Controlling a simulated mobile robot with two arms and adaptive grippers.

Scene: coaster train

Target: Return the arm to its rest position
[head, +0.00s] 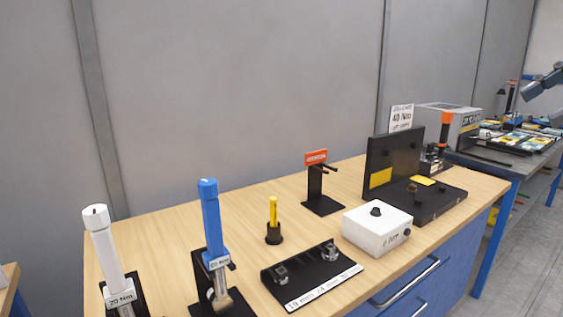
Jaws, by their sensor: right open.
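My right gripper (535,86) shows at the upper right edge of the head view, blue-grey and partly cut off by the frame. It is open, in the air above the far bench, apart from the tools on the near workbench (160,228). I see nothing held in it. My left gripper is not in view.
A white-handled torque tool (101,240) and a blue-handled one (212,225) stand upright at the near left. Behind are a yellow tool (273,212), a red-labelled stand (322,190), a white box (377,227) and a black case (395,160). Bare wood lies between them.

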